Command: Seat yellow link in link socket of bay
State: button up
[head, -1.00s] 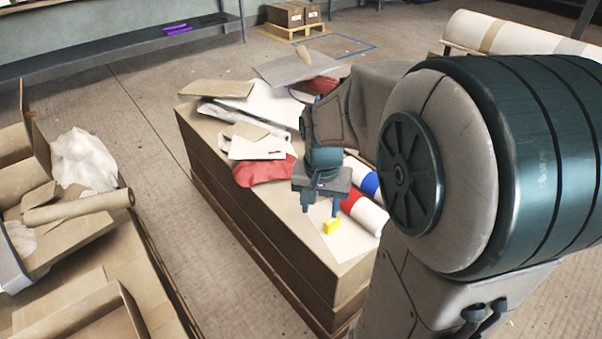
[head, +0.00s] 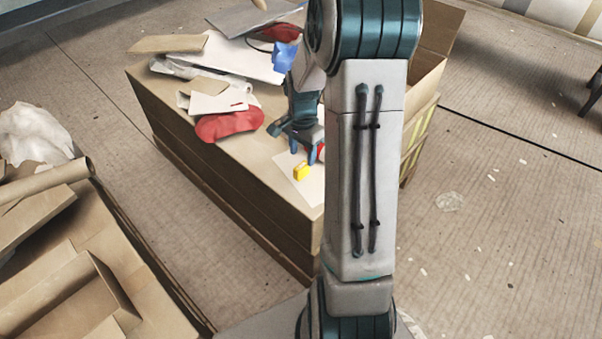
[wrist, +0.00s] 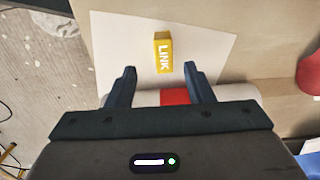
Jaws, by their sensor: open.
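The yellow link (head: 301,172) lies on a white sheet (head: 285,183) on top of a large cardboard box. In the wrist view the yellow link (wrist: 163,53) bears the word LINK and sits just beyond my fingertips, roughly centred between them. My gripper (wrist: 160,72) is open and empty, with both fingers apart from the link. In the head view my gripper (head: 303,153) is just behind the link, partly hidden by my own arm. I cannot make out the bay or its link socket in either view.
A white roll with a red band (wrist: 176,97) lies under my fingers. A red cloth (head: 229,124), cardboard pieces (head: 222,102) and a grey sheet (head: 255,18) cover the box's far part. Open cartons (head: 50,255) stand at the left. The floor on the right is mostly clear.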

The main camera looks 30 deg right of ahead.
aim_at(302, 166)
jog(key=f, duration=0.2)
jog(key=f+b, duration=0.1)
jog(key=f, duration=0.1)
jog(key=f+b, duration=0.1)
jog(key=f, duration=0.1)
jog(key=shift+w+f, duration=0.25)
jog(key=shift+f, duration=0.15)
grip_shut()
